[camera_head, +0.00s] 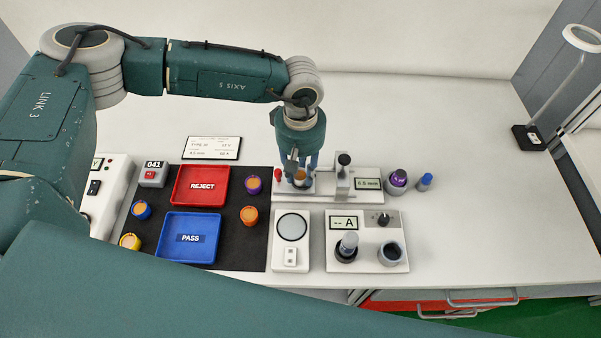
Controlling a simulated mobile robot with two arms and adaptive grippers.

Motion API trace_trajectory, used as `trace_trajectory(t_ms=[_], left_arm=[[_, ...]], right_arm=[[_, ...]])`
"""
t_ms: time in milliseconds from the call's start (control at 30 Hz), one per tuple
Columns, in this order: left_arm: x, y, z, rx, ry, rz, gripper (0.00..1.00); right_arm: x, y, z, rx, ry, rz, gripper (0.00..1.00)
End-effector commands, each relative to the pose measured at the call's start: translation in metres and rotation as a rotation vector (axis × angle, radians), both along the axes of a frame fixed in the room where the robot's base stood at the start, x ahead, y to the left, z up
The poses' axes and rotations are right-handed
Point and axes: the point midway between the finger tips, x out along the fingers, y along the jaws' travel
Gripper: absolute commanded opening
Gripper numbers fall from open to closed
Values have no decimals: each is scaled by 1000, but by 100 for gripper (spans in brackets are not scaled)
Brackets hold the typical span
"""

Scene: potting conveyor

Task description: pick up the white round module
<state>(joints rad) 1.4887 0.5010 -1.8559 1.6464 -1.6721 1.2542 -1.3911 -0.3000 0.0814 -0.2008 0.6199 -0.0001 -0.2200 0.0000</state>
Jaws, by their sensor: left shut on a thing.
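My left gripper (300,168) comes down over the gauge fixture (323,196) and is shut on a small round module (300,176). The module shows an orange-brown top and pale sides between the fingers. It looks like the white round module, though the fingers hide much of it. It is at the left part of the fixture; I cannot tell whether it touches the fixture. My right gripper is not in view.
A dark mat holds a red REJECT tray (228,185), a blue PASS tray (217,238) and several coloured modules. A white scale (291,255) and a meter box (384,259) stand in front. A purple-topped piece (398,180) stands right.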

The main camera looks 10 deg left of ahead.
Motion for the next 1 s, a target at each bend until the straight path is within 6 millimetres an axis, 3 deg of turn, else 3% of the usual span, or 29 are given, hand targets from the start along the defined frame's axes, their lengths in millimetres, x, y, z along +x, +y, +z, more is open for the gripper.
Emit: trace_trajectory(t_ms=[167, 333, 800, 1000], left_arm=[[1, 0, 9, 0, -1, 0, 0], [1, -1, 33, -2, -5, -1, 0], [1, -1, 152, -2, -4, 0, 0], [1, -1, 185, -2, -2, 0, 0]], right_arm=[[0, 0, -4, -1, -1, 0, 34], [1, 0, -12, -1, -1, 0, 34], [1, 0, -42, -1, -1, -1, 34], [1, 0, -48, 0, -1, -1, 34]])
